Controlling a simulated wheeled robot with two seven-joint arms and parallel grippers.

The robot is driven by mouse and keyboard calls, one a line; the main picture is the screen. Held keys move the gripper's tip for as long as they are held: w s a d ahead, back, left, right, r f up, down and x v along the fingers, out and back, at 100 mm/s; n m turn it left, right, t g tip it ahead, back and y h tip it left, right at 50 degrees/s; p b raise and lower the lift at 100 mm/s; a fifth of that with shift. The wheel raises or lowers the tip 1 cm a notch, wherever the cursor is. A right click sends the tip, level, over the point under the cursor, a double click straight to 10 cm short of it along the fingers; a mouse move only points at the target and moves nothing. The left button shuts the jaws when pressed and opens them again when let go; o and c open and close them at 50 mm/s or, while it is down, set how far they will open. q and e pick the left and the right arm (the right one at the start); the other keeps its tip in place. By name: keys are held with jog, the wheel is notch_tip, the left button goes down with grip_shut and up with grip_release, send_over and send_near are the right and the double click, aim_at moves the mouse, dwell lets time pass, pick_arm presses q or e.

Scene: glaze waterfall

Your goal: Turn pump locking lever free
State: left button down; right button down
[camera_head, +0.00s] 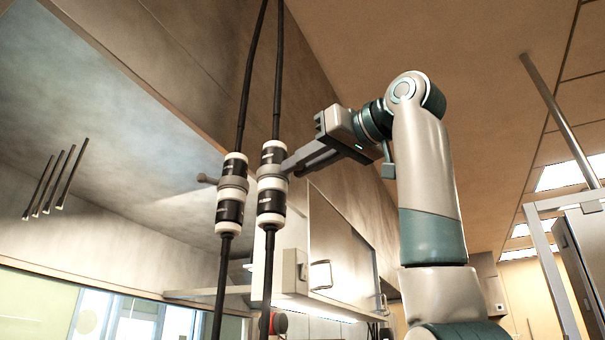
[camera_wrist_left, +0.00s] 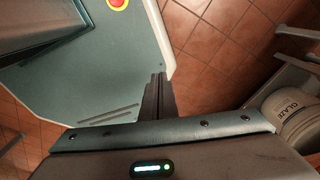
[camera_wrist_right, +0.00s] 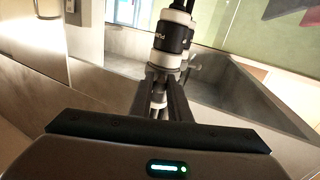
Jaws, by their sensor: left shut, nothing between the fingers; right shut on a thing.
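Two black-and-white couplings hang on dark vertical hoses in the head view: a left coupling (camera_head: 231,206) and a right coupling (camera_head: 271,204). The left one has a grey collar with a short knobbed lever (camera_head: 206,179) pointing left. My right gripper (camera_head: 291,167) reaches in from the right and is shut at the right coupling's grey collar, apparently on its lever, which the fingers mostly hide. In the right wrist view the fingers close just below a coupling (camera_wrist_right: 172,40). My left gripper (camera_wrist_left: 158,92) is shut and empty in the left wrist view, away from the couplings.
A brownish wall and overhang stand close behind the hoses. Several thin dark rods (camera_head: 55,182) hang at the left. A white bucket marked GLAZE (camera_wrist_left: 292,112) shows at the right of the left wrist view, above a tiled floor (camera_wrist_left: 205,50).

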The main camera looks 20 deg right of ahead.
jog(key=shift+w+d+y, duration=0.1)
jog(key=shift+d+y, duration=0.1)
jog(key=shift+y, duration=0.1)
jog(key=shift+n+g+y, duration=0.4)
jog(key=shift+n+y, duration=0.2)
pick_arm(q)
jog(key=shift+w+a, duration=0.2)
jog(key=shift+a, duration=0.4)
jog(key=shift+d, duration=0.1)
pick_arm(e)
jog(key=shift+r, duration=0.1)
jog(key=c, duration=1.7)
grip_release()
pick_arm(q)
jog(key=shift+d, duration=0.65)
jog(key=shift+a, duration=0.1)
